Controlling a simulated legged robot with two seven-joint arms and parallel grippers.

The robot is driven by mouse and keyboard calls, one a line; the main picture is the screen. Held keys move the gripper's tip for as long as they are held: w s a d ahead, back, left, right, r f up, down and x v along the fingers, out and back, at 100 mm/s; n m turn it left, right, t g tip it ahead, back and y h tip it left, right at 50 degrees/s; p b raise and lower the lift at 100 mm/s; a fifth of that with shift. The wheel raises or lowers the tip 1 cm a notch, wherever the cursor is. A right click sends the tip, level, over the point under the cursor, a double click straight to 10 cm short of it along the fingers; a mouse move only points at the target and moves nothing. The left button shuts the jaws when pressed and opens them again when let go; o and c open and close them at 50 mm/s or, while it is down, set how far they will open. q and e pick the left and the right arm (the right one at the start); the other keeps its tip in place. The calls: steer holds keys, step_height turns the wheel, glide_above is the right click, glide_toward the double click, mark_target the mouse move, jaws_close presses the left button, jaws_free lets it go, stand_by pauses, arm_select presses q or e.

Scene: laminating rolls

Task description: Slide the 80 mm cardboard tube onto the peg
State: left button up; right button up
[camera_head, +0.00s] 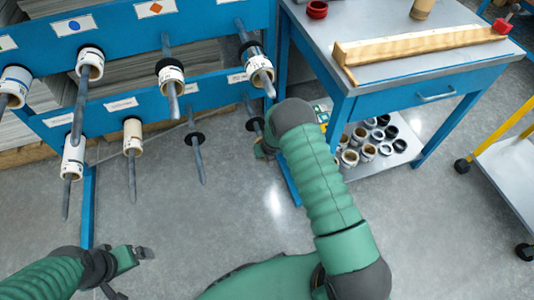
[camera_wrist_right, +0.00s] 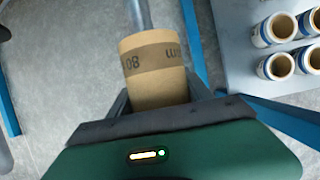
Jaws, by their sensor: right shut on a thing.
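A brown cardboard tube (camera_wrist_right: 153,72) with a darker band printed "80 mm" is between the fingers of my right gripper (camera_wrist_right: 160,95) in the right wrist view. A grey peg (camera_wrist_right: 139,14) runs down from the top of that view to the tube's far end. I cannot tell whether its tip is inside the tube or behind it. My left gripper (camera_head: 137,273) is open and empty at the lower left.
The blue rack (camera_head: 215,88) carries several pegs with white-and-tan rolls; another lower peg (camera_head: 198,155) is bare. A blue table (camera_head: 350,95) stands at the right, with several short rolls (camera_head: 368,152) on its lower shelf. A yellow-railed cart (camera_head: 512,165) is at far right. The middle floor is clear.

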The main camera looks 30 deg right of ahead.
steer(key=w+p, duration=0.3)
steer(key=p, duration=0.1)
steer(key=shift+w+d+r, duration=0.1)
steer(key=shift+d+r, duration=0.15)
steer(key=shift+d, duration=0.1)
steer(key=w+b, duration=0.2)
steer(key=b, duration=0.2)
steer(key=w+d+b, duration=0.1)
steer(key=w+b, duration=0.2)
steer(key=b, duration=0.1)
steer(key=shift+w+d+f, duration=0.15)
steer(key=shift+w, duration=0.15)
steer(key=shift+w, duration=0.1)
steer(key=o, duration=1.4)
